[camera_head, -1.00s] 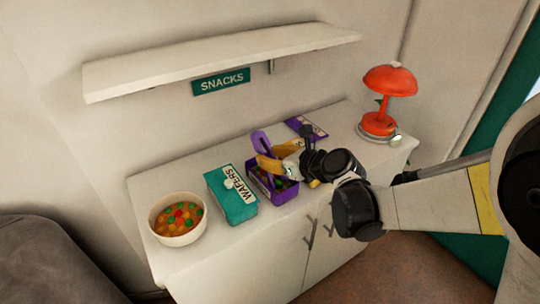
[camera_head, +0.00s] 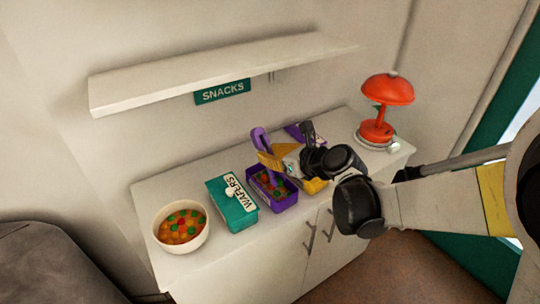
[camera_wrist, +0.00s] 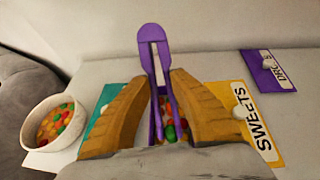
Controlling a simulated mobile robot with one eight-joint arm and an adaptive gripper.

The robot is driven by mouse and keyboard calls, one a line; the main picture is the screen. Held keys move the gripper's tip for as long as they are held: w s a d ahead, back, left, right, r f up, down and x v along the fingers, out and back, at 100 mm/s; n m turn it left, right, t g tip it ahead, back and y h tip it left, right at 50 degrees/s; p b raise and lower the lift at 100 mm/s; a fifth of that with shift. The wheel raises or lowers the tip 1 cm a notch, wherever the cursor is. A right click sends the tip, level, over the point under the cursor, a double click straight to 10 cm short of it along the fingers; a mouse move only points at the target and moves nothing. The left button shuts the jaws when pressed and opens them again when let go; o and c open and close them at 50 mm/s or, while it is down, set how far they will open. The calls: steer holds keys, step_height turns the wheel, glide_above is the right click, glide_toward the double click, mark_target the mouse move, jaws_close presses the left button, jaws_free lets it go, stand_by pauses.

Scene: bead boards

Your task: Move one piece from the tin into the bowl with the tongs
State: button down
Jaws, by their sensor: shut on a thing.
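My gripper (camera_head: 272,158) has tan fingers, which also show in the wrist view (camera_wrist: 158,108). It is shut on the purple tongs (camera_wrist: 153,45), whose rounded end sticks up above the fingers in both views. The tongs' two arms point down over the purple tin (camera_head: 286,204), which holds several coloured sweets. Sweets show beside the tongs' arms in the wrist view. Whether a piece is between the tongs' tips, I cannot tell. The white bowl (camera_head: 171,244) stands at the left end of the cabinet, with orange, green and red sweets in it.
A teal WAFERS box (camera_head: 237,216) stands between the bowl and the tin. A yellow SWEETS box (camera_wrist: 264,128) lies right of the tin. A purple labelled item (camera_wrist: 264,74) lies farther back. A red lamp (camera_head: 388,88) is at the right end. A white shelf (camera_head: 220,70) overhangs behind.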

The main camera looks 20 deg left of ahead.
step_height(320, 180, up, 8)
steer(key=p, duration=0.5)
steer(key=shift+f, duration=0.1)
